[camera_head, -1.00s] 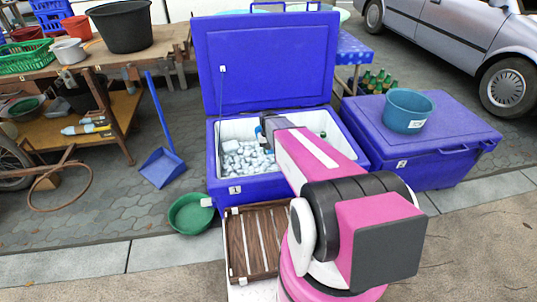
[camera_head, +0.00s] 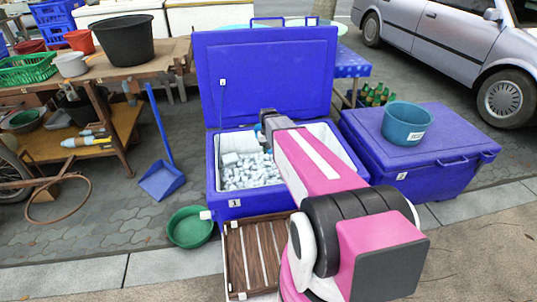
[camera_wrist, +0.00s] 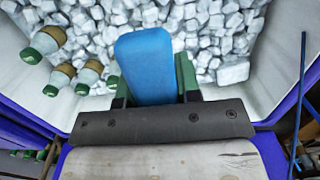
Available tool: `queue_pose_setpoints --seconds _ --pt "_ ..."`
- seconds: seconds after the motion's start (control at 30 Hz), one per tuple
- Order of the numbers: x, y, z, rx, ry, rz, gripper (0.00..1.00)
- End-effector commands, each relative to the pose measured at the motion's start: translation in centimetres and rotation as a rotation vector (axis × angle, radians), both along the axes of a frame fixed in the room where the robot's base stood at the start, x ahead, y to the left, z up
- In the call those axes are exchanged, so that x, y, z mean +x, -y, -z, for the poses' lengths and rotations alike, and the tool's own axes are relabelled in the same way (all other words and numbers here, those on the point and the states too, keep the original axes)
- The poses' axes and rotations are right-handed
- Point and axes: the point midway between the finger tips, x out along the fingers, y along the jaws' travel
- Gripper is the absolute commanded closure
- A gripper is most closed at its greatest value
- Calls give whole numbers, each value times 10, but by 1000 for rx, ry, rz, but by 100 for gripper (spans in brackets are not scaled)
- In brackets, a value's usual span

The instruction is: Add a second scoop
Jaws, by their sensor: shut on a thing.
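My gripper (camera_head: 262,128) is over the open blue cooler (camera_head: 223,205), with my arm reaching in from the front. In the wrist view its green fingers (camera_wrist: 152,90) are shut on a blue scoop handle (camera_wrist: 150,60). A pale, boxy shape, which looks like the scoop's pan (camera_head: 236,141), shows left of the gripper in the head view. I cannot tell how much ice is in it. White ice chunks (camera_wrist: 205,25) fill the cooler beneath. A blue basin with an ICE label (camera_head: 408,122) stands on the closed cooler (camera_head: 425,160) to the right.
Several bottles (camera_wrist: 52,40) lie at the left of the cooler in the wrist view. The raised lid (camera_head: 265,75) stands behind. A green basin (camera_head: 189,228) and a wooden crate (camera_head: 258,250) are in front. A blue dustpan (camera_head: 162,178) is at left.

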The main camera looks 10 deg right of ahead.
Motion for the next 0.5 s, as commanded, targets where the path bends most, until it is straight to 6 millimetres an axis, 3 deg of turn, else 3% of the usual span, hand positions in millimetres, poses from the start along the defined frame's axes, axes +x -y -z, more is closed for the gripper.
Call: queue_pose_setpoints --seconds 0.5 --pt "-6 0 -49 0 16 0 100"
